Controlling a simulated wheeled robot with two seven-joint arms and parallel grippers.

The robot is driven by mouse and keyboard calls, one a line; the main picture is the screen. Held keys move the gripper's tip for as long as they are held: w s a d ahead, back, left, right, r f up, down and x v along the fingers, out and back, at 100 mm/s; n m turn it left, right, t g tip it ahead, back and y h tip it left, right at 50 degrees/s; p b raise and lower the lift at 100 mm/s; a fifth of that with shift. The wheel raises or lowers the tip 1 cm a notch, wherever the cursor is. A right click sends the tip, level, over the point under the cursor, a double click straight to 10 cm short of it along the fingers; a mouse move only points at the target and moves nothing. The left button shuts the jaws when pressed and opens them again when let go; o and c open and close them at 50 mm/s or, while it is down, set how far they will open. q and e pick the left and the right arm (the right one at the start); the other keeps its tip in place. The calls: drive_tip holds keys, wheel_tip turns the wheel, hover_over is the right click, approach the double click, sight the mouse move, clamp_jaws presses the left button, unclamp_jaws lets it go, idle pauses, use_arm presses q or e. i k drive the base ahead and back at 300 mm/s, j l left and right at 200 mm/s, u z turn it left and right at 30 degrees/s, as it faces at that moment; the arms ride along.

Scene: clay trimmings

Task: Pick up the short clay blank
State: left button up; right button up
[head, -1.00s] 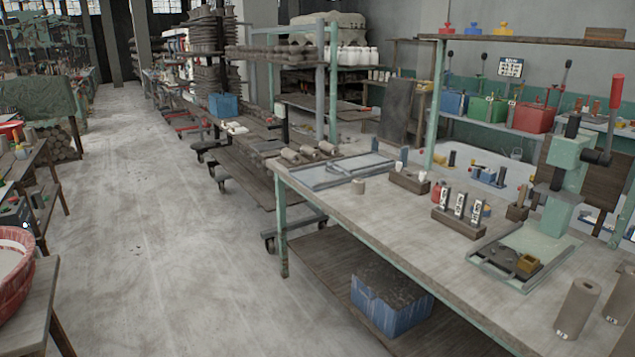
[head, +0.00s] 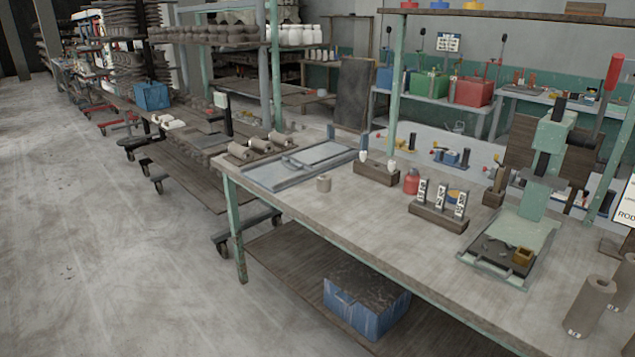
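Taller clay cylinders (head: 590,305) stand at the bench's near right end. Neither of my grippers shows in the head view, so nothing is seen near the short blank.
A green press (head: 535,215) with a red-handled lever stands at the bench's right. A wooden holder with labelled pieces (head: 440,208) and a red bottle (head: 411,182) stand mid-bench. A blue bin (head: 366,305) sits on the lower shelf. Open floor (head: 100,230) lies to the left.

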sight(323, 180)
drive_tip(key=i+z, duration=0.25)
drive_tip(key=i, duration=0.3)
drive_tip(key=i+j+z, duration=0.1)
drive_tip(key=i+z, duration=0.15)
drive_tip(key=i, duration=0.25)
drive_tip(key=i+j+z, duration=0.25)
drive_tip(key=i, duration=0.3)
